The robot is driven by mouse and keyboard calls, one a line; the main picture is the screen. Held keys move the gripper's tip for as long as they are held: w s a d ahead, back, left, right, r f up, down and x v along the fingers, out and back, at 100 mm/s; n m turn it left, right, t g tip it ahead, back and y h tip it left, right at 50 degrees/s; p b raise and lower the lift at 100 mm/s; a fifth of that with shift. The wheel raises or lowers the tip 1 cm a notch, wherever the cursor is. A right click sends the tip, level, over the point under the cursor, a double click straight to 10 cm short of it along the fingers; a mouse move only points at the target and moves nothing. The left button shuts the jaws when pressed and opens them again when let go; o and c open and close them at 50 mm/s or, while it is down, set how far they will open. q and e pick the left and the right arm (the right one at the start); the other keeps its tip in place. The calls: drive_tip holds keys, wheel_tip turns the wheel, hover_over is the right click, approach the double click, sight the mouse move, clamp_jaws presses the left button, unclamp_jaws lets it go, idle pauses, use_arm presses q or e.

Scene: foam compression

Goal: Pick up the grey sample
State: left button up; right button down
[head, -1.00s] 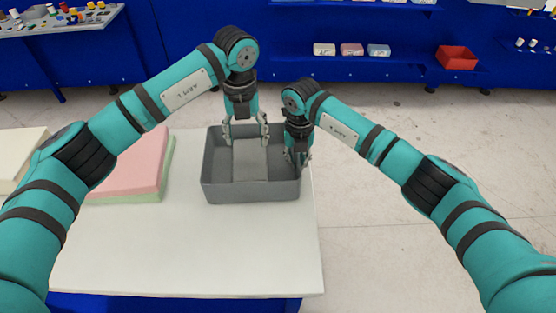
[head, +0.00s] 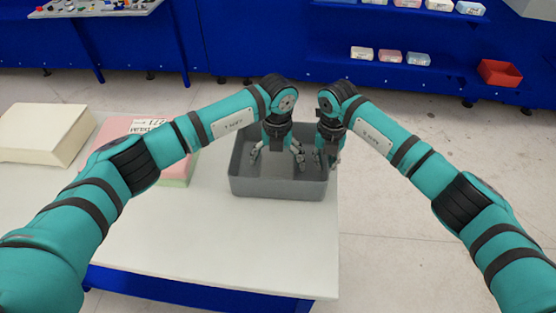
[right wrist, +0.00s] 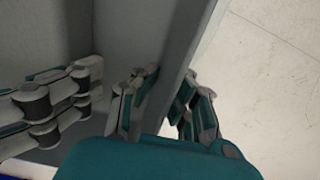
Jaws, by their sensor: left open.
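A grey bin (head: 278,188) stands at the right end of the white table. I cannot clearly make out the grey sample inside it now; the floor looks evenly grey and my left arm covers part of it. My left gripper (head: 277,154) is open, pointing down inside the bin, with its fingers apart and nothing seen between them. Its fingers also show at the left of the right wrist view (right wrist: 60,105). My right gripper (head: 328,158) is at the bin's right wall. In the right wrist view its fingers (right wrist: 168,100) sit on both sides of that wall, seemingly closed on it.
The white table (head: 220,240) has free room in front of the bin. A pink and green foam stack (head: 180,172) with a white label lies left of the bin, partly behind my left arm. A cream block (head: 45,133) lies further left. Open floor is to the right.

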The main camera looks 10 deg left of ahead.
sight(278, 160)
use_arm(q)
drive_tip(key=shift+f, duration=0.5)
drive_tip(key=c, duration=0.9)
drive_tip(key=shift+r, duration=0.1)
wheel_tip(278, 160, up, 10)
drive_tip(key=shift+f, duration=0.1)
use_arm(e)
drive_tip(key=c, duration=1.4)
unclamp_jaws()
